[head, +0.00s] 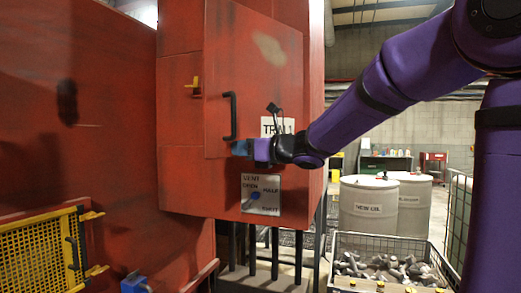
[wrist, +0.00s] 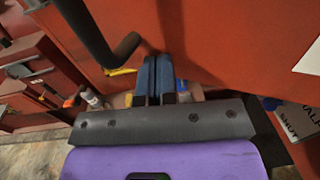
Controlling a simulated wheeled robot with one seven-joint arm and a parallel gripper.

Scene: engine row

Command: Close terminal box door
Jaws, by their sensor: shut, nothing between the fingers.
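The red terminal box (head: 180,118) stands upright in the head view. Its door (head: 256,85) is a red panel with a worn pale patch; its top edge slants against the box, so it looks ajar, with the free edge at the left. How wide the gap is, I cannot tell. A black bar handle (head: 230,117) is near that edge and also shows in the wrist view (wrist: 92,35). My gripper (head: 240,148) is at the door's lower left, just below the handle. Its blue fingers (wrist: 153,75) are together and empty, close to the door; contact is unclear.
A yellow catch (head: 195,86) sits on the box left of the door. A vent lever plate (head: 261,199) is below the door. A yellow mesh guard (head: 40,258) stands at lower left. A wire crate of metal parts (head: 345,240) and white drums (head: 368,208) stand at right.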

